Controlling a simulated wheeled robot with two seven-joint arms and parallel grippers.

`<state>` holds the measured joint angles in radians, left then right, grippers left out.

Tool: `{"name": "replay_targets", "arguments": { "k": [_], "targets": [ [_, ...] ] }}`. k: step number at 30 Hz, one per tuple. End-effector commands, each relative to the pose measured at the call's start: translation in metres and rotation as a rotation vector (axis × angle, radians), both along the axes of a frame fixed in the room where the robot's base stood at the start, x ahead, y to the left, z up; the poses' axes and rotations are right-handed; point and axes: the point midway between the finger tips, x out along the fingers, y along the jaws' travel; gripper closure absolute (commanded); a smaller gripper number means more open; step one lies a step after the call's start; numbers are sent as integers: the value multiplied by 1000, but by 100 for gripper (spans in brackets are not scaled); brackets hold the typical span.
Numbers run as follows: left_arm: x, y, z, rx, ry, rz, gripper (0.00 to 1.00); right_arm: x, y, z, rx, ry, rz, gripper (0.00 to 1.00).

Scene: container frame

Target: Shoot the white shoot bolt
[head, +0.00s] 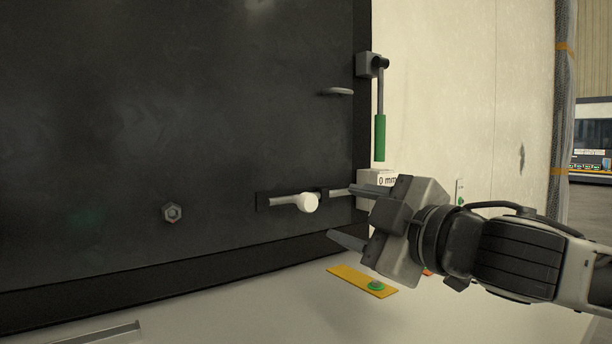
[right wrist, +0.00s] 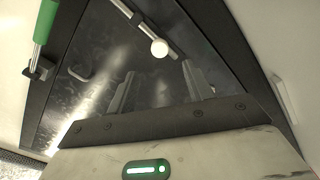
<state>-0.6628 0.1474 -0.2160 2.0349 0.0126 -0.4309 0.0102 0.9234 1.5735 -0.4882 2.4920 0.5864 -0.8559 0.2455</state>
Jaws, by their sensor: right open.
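The white shoot bolt is a pale rod with a round white knob (head: 308,202), lying across the lower right of the dark door (head: 180,110). Its rod runs through dark guides towards a pale block marked "0 mm" (head: 377,177) on the frame. In the right wrist view the knob (right wrist: 159,47) shows beyond the fingertips. My right gripper (head: 340,212) is open and empty, to the right of the knob and apart from it; its fingers point left towards the door. The gripper hides part of the block and frame. My left gripper is not in view.
A green-handled lever (head: 380,137) hangs from a bracket above the block. A grey handle (head: 337,91) and a hex nut (head: 172,212) are on the door. A yellow plate with a green button (head: 376,286) lies below my gripper. A metal bar (head: 100,335) lies at lower left.

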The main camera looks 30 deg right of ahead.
Motion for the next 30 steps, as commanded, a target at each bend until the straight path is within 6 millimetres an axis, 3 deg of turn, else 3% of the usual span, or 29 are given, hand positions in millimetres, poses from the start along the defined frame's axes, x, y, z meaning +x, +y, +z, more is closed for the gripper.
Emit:
{"name": "replay_targets", "arguments": {
  "k": [1,15,21,30],
  "targets": [
    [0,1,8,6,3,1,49,8,2,5,7,3,5,49],
    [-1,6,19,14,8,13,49,91,14,2,2,-1,2,49],
    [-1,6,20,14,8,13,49,105,15,0,0,-1,1,49],
    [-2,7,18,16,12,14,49,106,15,0,-1,-1,1,52]
  ]
}}
